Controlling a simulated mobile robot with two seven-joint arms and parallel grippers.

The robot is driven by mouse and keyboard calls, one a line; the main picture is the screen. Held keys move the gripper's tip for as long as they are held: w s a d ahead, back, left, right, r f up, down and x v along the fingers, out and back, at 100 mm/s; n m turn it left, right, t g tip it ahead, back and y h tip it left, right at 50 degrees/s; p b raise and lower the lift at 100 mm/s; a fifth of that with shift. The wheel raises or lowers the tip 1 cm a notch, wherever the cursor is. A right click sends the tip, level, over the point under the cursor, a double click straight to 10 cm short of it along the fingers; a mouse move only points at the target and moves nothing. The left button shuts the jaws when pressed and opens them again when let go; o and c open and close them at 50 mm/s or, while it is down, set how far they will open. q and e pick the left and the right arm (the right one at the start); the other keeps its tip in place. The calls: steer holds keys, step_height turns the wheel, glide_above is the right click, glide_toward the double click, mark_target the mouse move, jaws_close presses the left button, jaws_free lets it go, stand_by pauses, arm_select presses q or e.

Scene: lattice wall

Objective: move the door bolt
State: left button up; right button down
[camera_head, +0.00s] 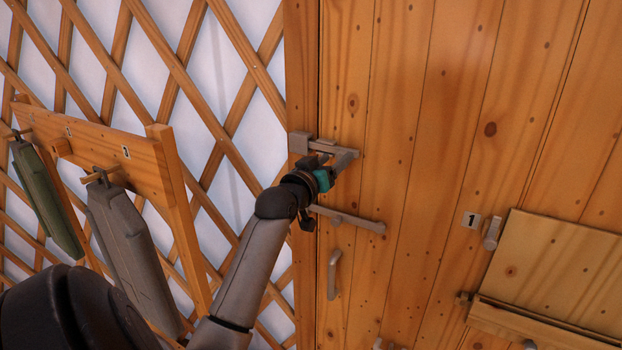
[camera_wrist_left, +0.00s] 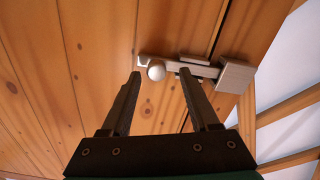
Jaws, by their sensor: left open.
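The grey metal door bolt (camera_head: 322,146) sits high on the left edge of the wooden door (camera_head: 430,150), near a square plate on the frame. In the left wrist view the bolt (camera_wrist_left: 190,66) runs across with a round knob (camera_wrist_left: 156,71) and meets a square block (camera_wrist_left: 235,75). My left gripper (camera_head: 347,160) is at the bolt and partly hides it in the head view. Its fingers (camera_wrist_left: 161,80) are open, and the knob appears between the fingertips. I see no finger closed on it. My right gripper is not in view.
Below the bolt are a horizontal metal bar (camera_head: 350,219) and a door handle (camera_head: 333,274). A wooden rack (camera_head: 95,150) with hanging grey (camera_head: 130,245) and green (camera_head: 45,200) items stands left, before the lattice wall (camera_head: 200,110). A wooden panel (camera_head: 555,270) juts out at lower right.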

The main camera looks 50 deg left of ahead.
arm_select(q)
steer(key=b+v, duration=0.1)
steer(key=v, duration=1.2)
steer(key=shift+s, duration=0.3)
